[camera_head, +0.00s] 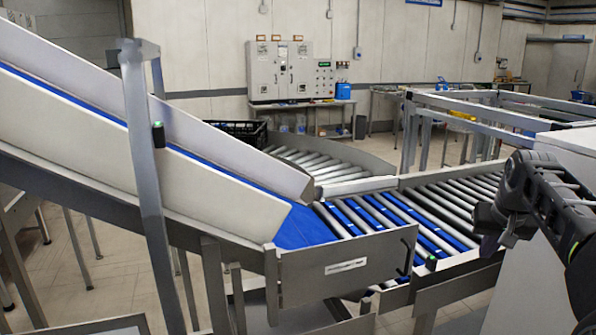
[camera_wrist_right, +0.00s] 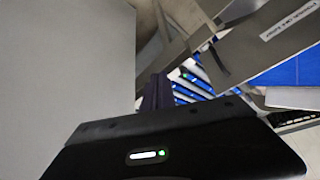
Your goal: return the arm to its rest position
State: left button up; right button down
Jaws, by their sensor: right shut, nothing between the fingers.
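My right arm comes in from the right edge of the head view. My right gripper (camera_head: 492,232) is dark and hangs above the right end of the conveyor's near side, beside a pale panel. It is shut with nothing in it. In the right wrist view my gripper's dark body fills the bottom, and a dark finger part (camera_wrist_right: 157,92) points toward the rollers. My left gripper is not in the head view.
A sloped chute with a blue belt (camera_head: 290,228) leads down to a roller conveyor (camera_head: 375,215). A black crate (camera_head: 238,131) stands behind the chute. A pale panel (camera_head: 570,150) is close to my right arm, and a grey surface (camera_wrist_right: 65,70) fills the wrist view's left. Metal frames (camera_head: 480,105) stand behind.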

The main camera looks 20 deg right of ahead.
jog(key=w+a+f+n+t, duration=0.1)
jog(key=w+a+f, duration=0.2)
jog(key=w+f, duration=0.25)
jog(key=w+a+f+t, duration=0.1)
jog(key=w+a+f, duration=0.25)
jog(key=f, duration=0.25)
jog(key=a+f+n+y, duration=0.1)
jog(key=a+f+y, duration=0.1)
jog(key=a+f, duration=0.9)
jog(key=a+f+n+y, duration=0.1)
jog(key=a+f+y, duration=0.1)
jog(key=a+f, duration=0.9)
jog(key=s+a+f+g+y, duration=0.1)
jog(key=s+a+f+g, duration=0.1)
jog(key=s+a+f, duration=0.4)
jog(key=s+a+f+n+g+y, duration=0.1)
jog(key=s+a+f, duration=0.5)
jog(key=s, duration=0.8)
jog(key=s+a+f+n+g+y, duration=0.1)
jog(key=s+a+f+g, duration=0.2)
jog(key=s+a+f, duration=0.3)
jog(key=s+a, duration=0.3)
jog(key=s, duration=0.1)
jog(key=shift+s+a+f, duration=0.25)
jog(key=shift+f, duration=0.1)
